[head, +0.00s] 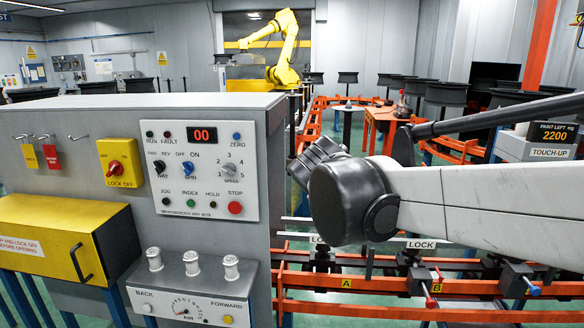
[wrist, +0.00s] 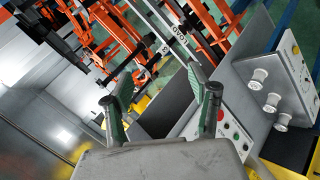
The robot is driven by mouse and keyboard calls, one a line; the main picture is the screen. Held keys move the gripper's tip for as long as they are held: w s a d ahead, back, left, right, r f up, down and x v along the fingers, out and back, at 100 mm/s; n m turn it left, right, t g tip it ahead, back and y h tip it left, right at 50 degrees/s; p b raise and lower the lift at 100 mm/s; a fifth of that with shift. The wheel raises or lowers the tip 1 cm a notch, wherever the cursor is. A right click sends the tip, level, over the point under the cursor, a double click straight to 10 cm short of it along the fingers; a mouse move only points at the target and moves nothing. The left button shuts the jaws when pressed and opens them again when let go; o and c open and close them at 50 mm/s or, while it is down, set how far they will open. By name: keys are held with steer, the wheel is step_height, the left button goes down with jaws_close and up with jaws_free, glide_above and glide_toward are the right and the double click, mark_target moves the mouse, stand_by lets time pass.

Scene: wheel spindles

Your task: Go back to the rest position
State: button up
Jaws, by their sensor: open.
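My gripper (wrist: 162,90) shows in the wrist view with its two green-and-dark fingers spread apart and nothing between them. In the head view my arm reaches in from the right, and its dark wrist end is in front of the orange rail frame, just right of the grey control cabinet (head: 240,245). The fingers themselves are hard to make out in the head view. The control panel (head: 205,172) with its knobs and buttons faces forward on the cabinet.
A lower box (head: 190,285) with several white knobs juts out from the cabinet. A yellow box (head: 50,235) is at the left. Orange rails (head: 400,308) with LOCK labels run below my arm. A yellow robot arm (head: 285,45) stands behind. Dark wheels (head: 446,93) stand at the back right.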

steer(key=s+d+f+m+y, duration=0.1)
steer(key=s+d+f+m, duration=0.2)
steer(key=s, duration=0.5)
steer(key=s+d+f+m+g+y, duration=0.1)
steer(key=s+d+f+m, duration=0.2)
steer(key=s, duration=0.5)
steer(key=s+d+f+m+g+y, duration=0.1)
steer(key=s+d+f+m, duration=0.1)
steer(key=s+f, duration=0.3)
steer(key=s+d, duration=0.1)
steer(key=s, duration=0.2)
steer(key=shift+s+d+f+m+y, duration=0.2)
steer(key=shift+s+d+m+y, duration=0.1)
steer(key=shift+s+m, duration=0.1)
